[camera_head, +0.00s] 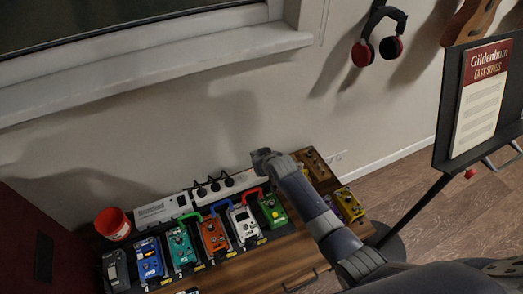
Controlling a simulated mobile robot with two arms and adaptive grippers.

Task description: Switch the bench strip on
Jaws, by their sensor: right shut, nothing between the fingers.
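The bench strip (241,182) is a white power strip along the back of the wooden bench, behind the row of pedals. Several black plugs (208,187) stand in its left half. My right gripper (258,157) is shut and empty. In the picture it sits just above the strip's right end; I cannot tell whether it touches the strip. The strip's switch is too small to make out, and its right end is partly covered by the gripper. My left gripper is not in view.
Several coloured pedals, such as an orange one (213,235) and a green one (273,210), stand in front of the strip. A red cup (113,224) is at the bench's left. A music stand (490,100) stands at the right. Bare wall (200,130) rises behind.

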